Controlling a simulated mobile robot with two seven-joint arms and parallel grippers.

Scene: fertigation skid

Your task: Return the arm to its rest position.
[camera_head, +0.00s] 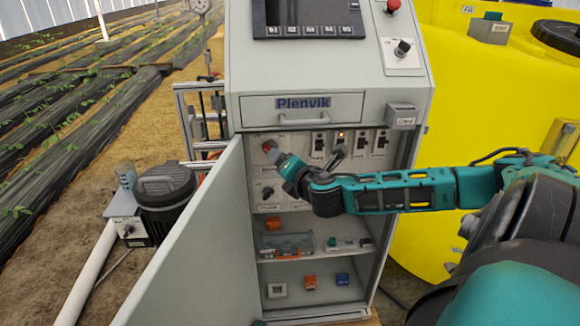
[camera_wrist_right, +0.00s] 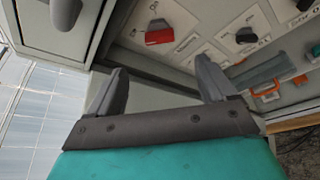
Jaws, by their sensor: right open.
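My right arm reaches in from the right in the head view, across the front of the open cabinet. Its gripper (camera_head: 277,156) is close to a red knob (camera_head: 268,145) at the upper left of the inner panel. In the right wrist view the gripper (camera_wrist_right: 162,66) has its two fingers wide apart with nothing between them. The red knob (camera_wrist_right: 160,35) shows beyond the fingertips and appears apart from them. My left gripper is not in view.
The cabinet door (camera_head: 205,245) stands open on the left. A closed drawer (camera_head: 303,107) is above the panel. Shelves below hold small parts, including an orange block (camera_head: 310,282) and a blue block (camera_head: 342,279). A yellow tank (camera_head: 480,90) stands at right.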

